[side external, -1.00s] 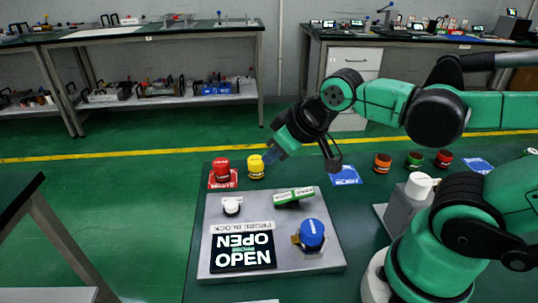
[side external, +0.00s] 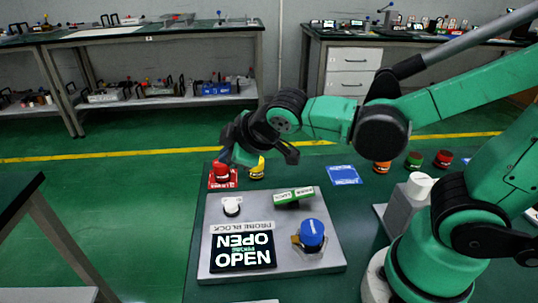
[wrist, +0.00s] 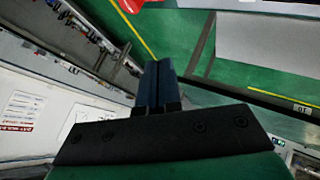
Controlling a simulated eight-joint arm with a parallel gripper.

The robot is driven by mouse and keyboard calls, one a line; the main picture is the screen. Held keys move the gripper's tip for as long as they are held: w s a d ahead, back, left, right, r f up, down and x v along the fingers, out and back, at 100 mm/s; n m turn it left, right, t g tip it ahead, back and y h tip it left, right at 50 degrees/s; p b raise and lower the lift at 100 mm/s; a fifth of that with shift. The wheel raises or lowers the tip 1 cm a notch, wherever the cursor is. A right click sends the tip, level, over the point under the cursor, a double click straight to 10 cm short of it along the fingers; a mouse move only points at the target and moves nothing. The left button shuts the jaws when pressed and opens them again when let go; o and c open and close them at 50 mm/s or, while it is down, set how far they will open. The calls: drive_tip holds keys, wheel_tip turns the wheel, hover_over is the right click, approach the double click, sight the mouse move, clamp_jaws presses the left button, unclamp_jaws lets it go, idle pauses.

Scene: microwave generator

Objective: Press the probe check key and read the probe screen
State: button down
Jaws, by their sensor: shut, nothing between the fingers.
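The probe block (side external: 325,262) is a grey panel on the green bench in the side view. Its black screen (side external: 243,250) reads OPEN in large white letters, once upright and once inverted, with small green text between. A white round key (side external: 231,206) sits at its upper left; I cannot read a label for it. A green-and-white labelled switch (side external: 294,197) and a blue knob (side external: 311,235) are to the right. My gripper (side external: 241,156) is above and behind the white key, apart from it, near the red and yellow buttons. Its fingers (wrist: 158,80) are together and empty in the wrist view.
A red button (side external: 221,172) on a red plate and a yellow button (side external: 256,169) stand behind the block, close to my gripper. A blue card (side external: 344,175) and several coloured buttons lie to the right. A grey box with a white cap (side external: 419,184) stands right of the block.

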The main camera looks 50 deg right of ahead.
sight(235, 205)
drive_tip(key=shift+f, duration=4.05)
drive_tip(key=shift+r, duration=0.1)
drive_tip(key=shift+r, duration=2.4)
drive_tip(key=s+d+r+m+g, duration=0.2)
drive_tip(key=s+d+m, duration=0.3)
drive_tip(key=m, duration=0.3)
drive_tip(key=shift+s+r+y, duration=0.3)
drive_tip(key=shift+s+r, duration=0.3)
drive_tip(key=shift+s, duration=0.25)
